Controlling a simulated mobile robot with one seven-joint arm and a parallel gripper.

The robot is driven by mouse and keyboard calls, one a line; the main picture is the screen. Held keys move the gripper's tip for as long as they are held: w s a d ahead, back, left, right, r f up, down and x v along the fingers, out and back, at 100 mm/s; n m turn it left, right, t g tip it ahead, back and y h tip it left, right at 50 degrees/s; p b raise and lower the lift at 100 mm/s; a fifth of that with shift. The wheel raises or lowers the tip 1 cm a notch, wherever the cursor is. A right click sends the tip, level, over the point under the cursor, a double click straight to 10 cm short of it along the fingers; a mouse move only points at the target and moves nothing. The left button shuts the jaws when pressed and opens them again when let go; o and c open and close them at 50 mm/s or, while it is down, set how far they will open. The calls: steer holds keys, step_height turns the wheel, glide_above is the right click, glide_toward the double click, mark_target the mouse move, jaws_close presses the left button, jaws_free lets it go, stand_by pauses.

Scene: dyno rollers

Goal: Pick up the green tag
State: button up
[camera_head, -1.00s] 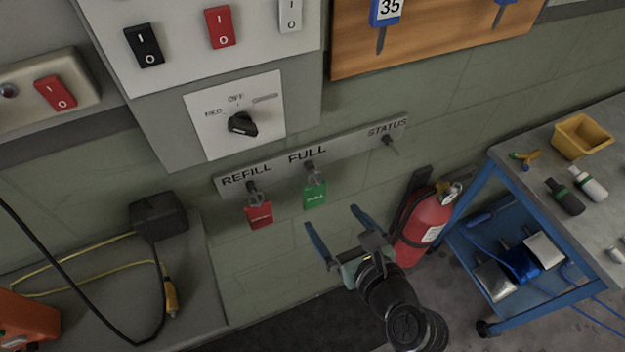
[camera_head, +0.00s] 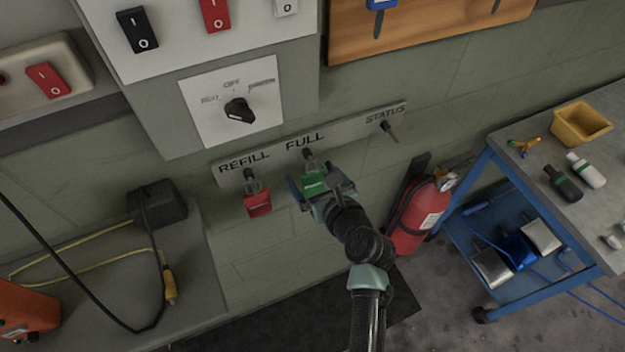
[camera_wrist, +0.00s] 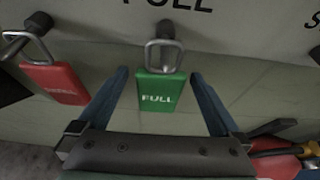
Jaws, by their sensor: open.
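The green tag (camera_head: 314,182) hangs from the peg under the word FULL on the wall strip. In the wrist view the green tag (camera_wrist: 160,90) reads FULL and hangs by a metal loop on a dark peg. My gripper (camera_head: 318,182) is open at the tag. In the wrist view its two blue fingers (camera_wrist: 162,78) stand on either side of the tag, with a visible gap on each side. The lower part of the tag is partly hidden by my gripper in the head view.
A red tag (camera_head: 257,200) hangs left under REFILL; it also shows in the wrist view (camera_wrist: 58,82). The STATUS peg (camera_head: 388,128) at right is empty. A fire extinguisher (camera_head: 420,215) stands right of my arm, beside a blue cart (camera_head: 487,166).

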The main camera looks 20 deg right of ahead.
steer(key=c, duration=1.4)
steer(key=shift+r, duration=0.15)
steer(key=shift+r, duration=0.25)
steer(key=s, duration=0.6)
steer(key=s+b, duration=0.1)
steer(key=s, duration=1.1)
steer(key=shift+d+r, duration=0.35)
steer(key=shift+r, duration=0.05)
